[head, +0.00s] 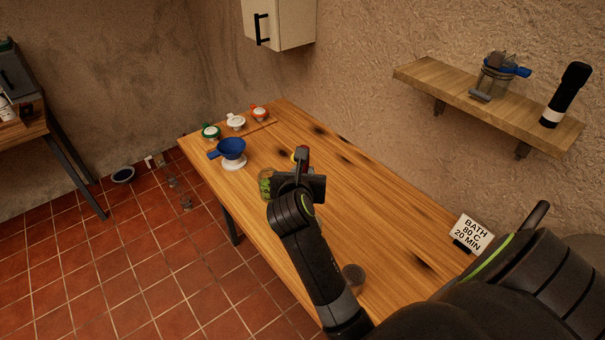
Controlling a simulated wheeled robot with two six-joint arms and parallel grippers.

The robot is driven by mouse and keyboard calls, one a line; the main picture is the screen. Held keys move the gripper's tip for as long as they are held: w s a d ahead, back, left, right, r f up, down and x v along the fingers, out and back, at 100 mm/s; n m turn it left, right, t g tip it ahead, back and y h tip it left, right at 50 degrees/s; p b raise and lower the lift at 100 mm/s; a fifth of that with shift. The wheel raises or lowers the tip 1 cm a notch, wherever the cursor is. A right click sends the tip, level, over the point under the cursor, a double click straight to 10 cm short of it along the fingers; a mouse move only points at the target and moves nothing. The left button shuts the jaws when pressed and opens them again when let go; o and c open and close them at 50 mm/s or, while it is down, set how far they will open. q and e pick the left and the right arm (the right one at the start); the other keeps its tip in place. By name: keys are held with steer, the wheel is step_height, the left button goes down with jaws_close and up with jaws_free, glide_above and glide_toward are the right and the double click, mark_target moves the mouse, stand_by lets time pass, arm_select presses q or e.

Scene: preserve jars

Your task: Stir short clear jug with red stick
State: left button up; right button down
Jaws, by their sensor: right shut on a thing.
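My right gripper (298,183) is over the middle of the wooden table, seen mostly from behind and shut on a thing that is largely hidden. A small red piece (303,149) shows just above the gripper, probably the red stick's top; its lower end is hidden. A clear vessel with green contents (265,185) stands at the gripper's left, partly covered by it. I cannot tell whether this is the short clear jug or whether the stick is inside it. A small clear glass vessel (353,276) stands nearer the table's front, beside my right forearm. My left gripper is not in view.
A blue bowl-like piece on a white base (232,152) stands at the table's left. Several small lidded jars (236,122) line the far end. A sign card (473,233) stands right. A wall shelf (480,95) holds a jar and a dark bottle. The table's right-middle is clear.

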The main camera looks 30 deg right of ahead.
step_height(320, 180, up, 5)
steer(key=shift+f, duration=0.15)
steer(key=shift+f, duration=0.1)
stand_by(0.6)
step_height(320, 180, down, 14)
steer(key=b, duration=1.4)
steer(key=shift+f, duration=0.2)
